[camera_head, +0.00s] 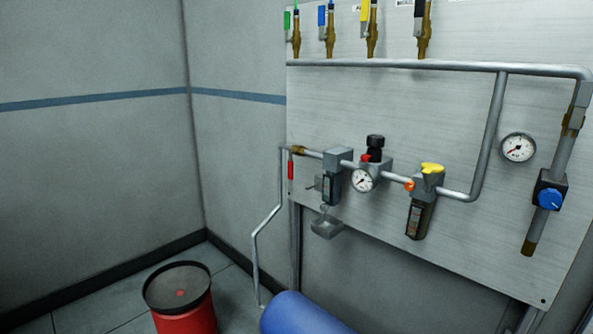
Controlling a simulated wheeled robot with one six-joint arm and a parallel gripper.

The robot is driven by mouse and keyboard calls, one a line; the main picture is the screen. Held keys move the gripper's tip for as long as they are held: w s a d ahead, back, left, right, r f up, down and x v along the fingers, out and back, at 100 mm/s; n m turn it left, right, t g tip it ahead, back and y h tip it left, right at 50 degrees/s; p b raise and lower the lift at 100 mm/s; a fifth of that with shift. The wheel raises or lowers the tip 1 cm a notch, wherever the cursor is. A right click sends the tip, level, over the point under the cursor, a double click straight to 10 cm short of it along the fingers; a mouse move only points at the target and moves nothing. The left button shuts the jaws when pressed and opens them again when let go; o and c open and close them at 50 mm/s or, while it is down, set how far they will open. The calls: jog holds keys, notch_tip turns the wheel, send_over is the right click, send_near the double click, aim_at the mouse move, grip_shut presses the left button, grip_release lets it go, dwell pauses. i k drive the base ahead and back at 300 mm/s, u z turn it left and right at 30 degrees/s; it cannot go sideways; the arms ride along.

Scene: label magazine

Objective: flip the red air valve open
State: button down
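The red air valve is at the left end of the horizontal pipe run on the grey panel. Its red lever (291,169) hangs straight down, across the line of the pipe, below a brass body (298,150). It is small in the view. My gripper is not in view, so its state and its distance from the lever cannot be seen.
Right of the lever are a filter unit (333,178), a regulator with gauge (362,180) and a yellow-topped unit (424,200). A grey pipe (254,250) runs down to a blue tank (300,317). A red bin (183,316) stands on the floor.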

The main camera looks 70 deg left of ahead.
aim_at(290, 162)
jog(key=u, duration=2.6)
jog(key=i, duration=0.3)
jog(key=u, duration=0.85)
jog(key=i, duration=1.5)
jog(key=z, duration=0.45)
jog(key=i, duration=0.55)
jog(key=z, duration=0.35)
